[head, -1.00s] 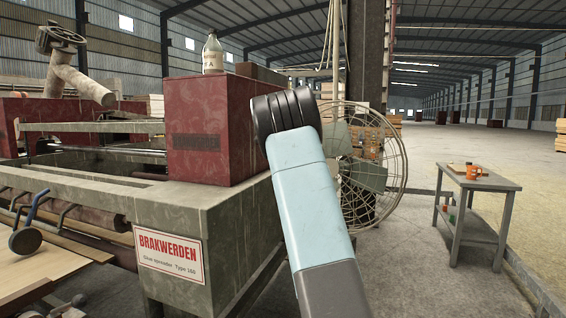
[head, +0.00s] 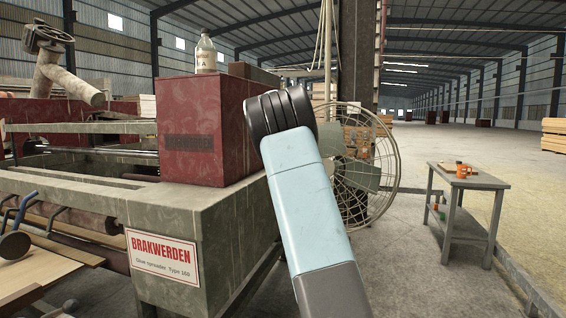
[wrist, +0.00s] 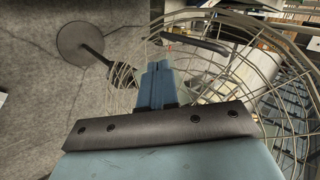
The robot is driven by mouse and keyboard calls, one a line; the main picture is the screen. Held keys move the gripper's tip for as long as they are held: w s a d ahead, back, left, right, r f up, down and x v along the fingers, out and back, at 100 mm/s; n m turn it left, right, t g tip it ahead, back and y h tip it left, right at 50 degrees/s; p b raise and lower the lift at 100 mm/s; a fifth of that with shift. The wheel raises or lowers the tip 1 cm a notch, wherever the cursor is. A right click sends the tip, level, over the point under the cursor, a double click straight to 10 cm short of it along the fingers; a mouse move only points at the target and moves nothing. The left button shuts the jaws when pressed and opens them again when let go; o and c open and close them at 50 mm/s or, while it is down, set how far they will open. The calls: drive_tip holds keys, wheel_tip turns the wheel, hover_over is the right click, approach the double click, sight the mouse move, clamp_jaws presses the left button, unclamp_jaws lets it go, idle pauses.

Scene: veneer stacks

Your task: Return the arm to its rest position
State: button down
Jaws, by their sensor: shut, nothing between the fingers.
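My arm rises through the middle of the head view as a pale blue and dark grey link with a black ribbed joint at its top. My gripper is out of the head view. In the wrist view my gripper (wrist: 158,68) shows as two blue fingers, shut together with nothing between them. Behind the fingers is the wire cage of a large fan (wrist: 196,22). I cannot tell how far apart the fingers and the cage are.
The fan (head: 385,190) stands beside a column behind my arm. A glue spreader (head: 225,240) with a dark red box (head: 200,130) fills the left; a bottle (head: 206,52) stands on the box. A grey table (head: 466,180) with an orange mug (head: 461,170) stands right.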

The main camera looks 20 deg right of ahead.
drive_tip(key=v, duration=0.8)
drive_tip(key=s+a+n+y, duration=0.35)
drive_tip(key=s+n, duration=0.25)
drive_tip(key=s, duration=0.9)
drive_tip(key=s+a+f+n, duration=0.4)
drive_tip(key=s+a+n, duration=0.2)
drive_tip(key=s, duration=0.6)
drive_tip(key=s+a+f+n+g, duration=0.1)
drive_tip(key=s+a+f+n, duration=0.4)
drive_tip(key=s, duration=0.8)
drive_tip(key=s+a+f+n+y, duration=0.1)
drive_tip(key=s+a+f+n, duration=0.4)
drive_tip(key=s, duration=0.8)
drive_tip(key=shift+a+n, duration=0.8)
drive_tip(key=shift+a, duration=0.05)
drive_tip(key=shift+s, duration=0.15)
